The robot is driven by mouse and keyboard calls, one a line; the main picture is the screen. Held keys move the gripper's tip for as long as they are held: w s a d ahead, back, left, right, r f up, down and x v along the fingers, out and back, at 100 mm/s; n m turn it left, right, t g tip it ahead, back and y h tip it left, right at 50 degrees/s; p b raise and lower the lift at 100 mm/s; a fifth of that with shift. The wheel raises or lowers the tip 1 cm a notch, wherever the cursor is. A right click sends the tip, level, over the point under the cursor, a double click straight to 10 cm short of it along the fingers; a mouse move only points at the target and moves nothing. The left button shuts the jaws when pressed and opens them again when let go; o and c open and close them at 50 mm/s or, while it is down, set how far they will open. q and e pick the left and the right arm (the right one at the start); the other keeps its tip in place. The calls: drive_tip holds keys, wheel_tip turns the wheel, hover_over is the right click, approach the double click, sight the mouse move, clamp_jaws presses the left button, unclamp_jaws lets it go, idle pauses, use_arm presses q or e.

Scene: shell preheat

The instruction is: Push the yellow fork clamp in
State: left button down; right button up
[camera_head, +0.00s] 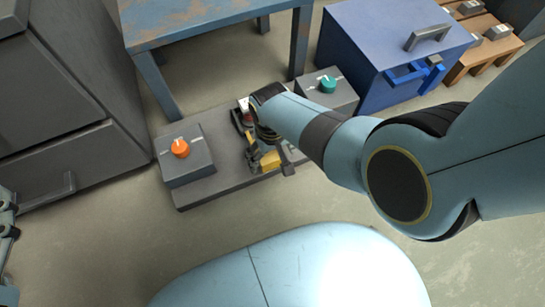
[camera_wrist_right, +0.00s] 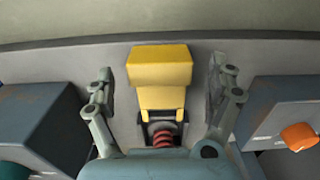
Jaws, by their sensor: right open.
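The yellow fork clamp (camera_wrist_right: 160,68) sits upright in the middle of the right wrist view, with a red coil (camera_wrist_right: 162,138) just below it. In the head view only part of the clamp (camera_head: 270,160) shows beside my right arm. My right gripper (camera_wrist_right: 162,88) is open, one finger on each side of the clamp, with visible gaps to both. In the head view my wrist hides much of this gripper (camera_head: 258,145). Part of my left gripper (camera_head: 7,238) shows at the left edge; its jaws are not clear.
A grey base plate (camera_head: 215,182) carries a box with an orange knob (camera_head: 180,148) on the left and one with a teal knob (camera_head: 328,84) on the right. A blue table (camera_head: 200,22) and a blue cabinet (camera_head: 385,50) stand behind. A dark cabinet (camera_head: 60,110) stands left.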

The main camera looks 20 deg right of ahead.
drive_tip(key=shift+f+b, duration=0.7)
drive_tip(key=shift+f, duration=0.15)
use_arm(q)
drive_tip(key=w+d+r+m+t+h, duration=0.1)
drive_tip(key=w+r+t, duration=0.2)
drive_tip(key=r, duration=0.7)
drive_tip(key=shift+w+d+r+t+h, duration=0.3)
drive_tip(key=shift+w+r+t, duration=0.1)
drive_tip(key=shift+t, duration=0.6)
